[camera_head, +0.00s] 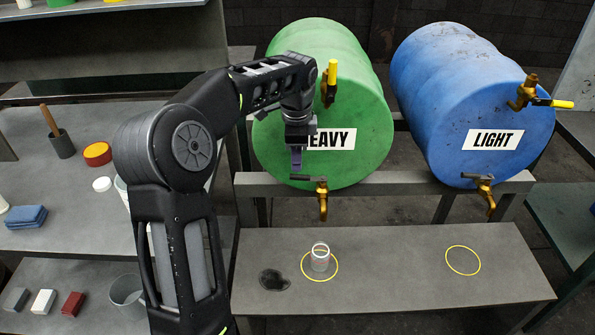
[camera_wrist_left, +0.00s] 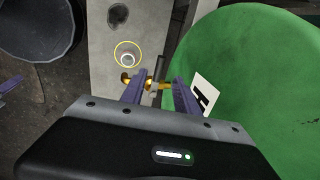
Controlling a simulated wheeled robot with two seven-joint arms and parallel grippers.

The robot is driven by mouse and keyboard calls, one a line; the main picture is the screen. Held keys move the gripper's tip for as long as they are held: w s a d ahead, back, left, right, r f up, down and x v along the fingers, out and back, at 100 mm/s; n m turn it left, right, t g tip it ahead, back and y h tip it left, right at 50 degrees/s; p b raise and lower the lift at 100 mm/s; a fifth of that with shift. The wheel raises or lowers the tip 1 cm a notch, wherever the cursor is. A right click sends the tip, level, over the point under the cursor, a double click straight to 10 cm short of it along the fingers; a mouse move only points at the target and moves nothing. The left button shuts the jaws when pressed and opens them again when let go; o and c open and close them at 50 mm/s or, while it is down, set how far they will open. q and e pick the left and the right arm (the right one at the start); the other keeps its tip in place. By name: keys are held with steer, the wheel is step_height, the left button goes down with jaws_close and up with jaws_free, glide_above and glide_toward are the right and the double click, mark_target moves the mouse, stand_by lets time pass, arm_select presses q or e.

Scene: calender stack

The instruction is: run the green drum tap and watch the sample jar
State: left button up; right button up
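The green drum (camera_head: 345,100) lies on its side on a rack, its label partly behind my arm. Its lower brass tap (camera_head: 322,203) has a grey lever at the drum's bottom edge. My left gripper (camera_head: 296,165) points down just above that lever. In the left wrist view its purple fingers (camera_wrist_left: 159,95) are apart, with the brass tap (camera_wrist_left: 127,78) beyond and between them; I cannot tell whether they touch it. The clear sample jar (camera_head: 320,258) stands upright in a yellow ring below the spout; its rim also shows in the wrist view (camera_wrist_left: 127,59). No liquid level is discernible. My right gripper is out of view.
A blue drum (camera_head: 465,95) labelled LIGHT lies to the right, with its own tap above an empty yellow ring (camera_head: 463,246). A dark stain (camera_head: 274,280) marks the bench (camera_head: 400,285) left of the jar. A bucket (camera_head: 126,290) and shelves with small items are at left.

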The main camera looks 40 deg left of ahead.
mark_target(296, 175)
arm_select(q)
steer(key=f, duration=0.4)
steer(key=w+a+f, duration=0.1)
steer(key=f, duration=0.2)
steer(key=shift+p, duration=0.4)
jaws_close()
stand_by(1.0)
